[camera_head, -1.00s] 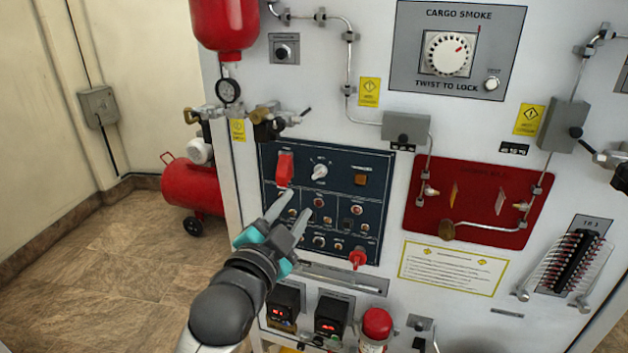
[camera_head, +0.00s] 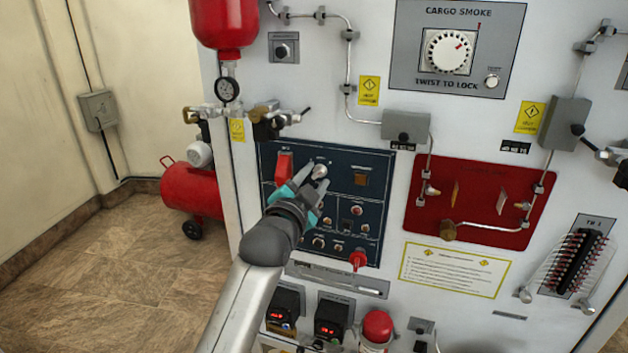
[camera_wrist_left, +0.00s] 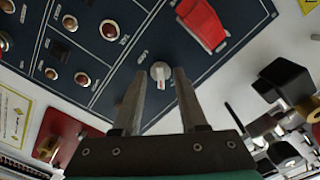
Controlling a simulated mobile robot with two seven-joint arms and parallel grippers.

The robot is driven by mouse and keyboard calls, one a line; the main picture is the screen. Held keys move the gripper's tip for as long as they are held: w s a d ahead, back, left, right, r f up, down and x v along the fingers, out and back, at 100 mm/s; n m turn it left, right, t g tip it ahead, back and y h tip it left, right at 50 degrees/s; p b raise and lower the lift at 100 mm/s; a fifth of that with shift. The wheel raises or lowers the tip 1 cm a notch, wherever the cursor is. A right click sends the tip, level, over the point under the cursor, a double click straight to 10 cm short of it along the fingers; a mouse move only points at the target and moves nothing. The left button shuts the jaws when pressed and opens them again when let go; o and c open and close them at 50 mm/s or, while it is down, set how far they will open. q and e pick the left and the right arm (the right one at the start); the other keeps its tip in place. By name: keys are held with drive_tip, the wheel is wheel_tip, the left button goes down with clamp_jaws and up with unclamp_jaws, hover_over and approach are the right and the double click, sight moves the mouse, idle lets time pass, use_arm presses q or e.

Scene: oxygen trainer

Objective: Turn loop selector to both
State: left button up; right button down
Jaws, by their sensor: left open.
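The loop selector is a small pale knob (camera_head: 320,171) at the top middle of the dark blue panel (camera_head: 376,222). In the left wrist view the knob (camera_wrist_left: 160,72) lies between the two fingertips, with a red mark on its face. My left gripper (camera_head: 312,173) is open, its fingers on either side of the knob in the picture. Whether the fingers touch the knob cannot be told. The lettering around the knob is too small or covered to read. My right gripper is not in view.
A red guarded switch (camera_head: 284,168) sits just left of the knob, and an amber button (camera_head: 361,179) to its right. Several small knobs and lamps lie below. A valve (camera_head: 270,122) sticks out above the panel, and a red knob (camera_head: 358,260) at its lower right.

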use_arm(q)
clamp_jaws()
idle(0.3)
idle(0.3)
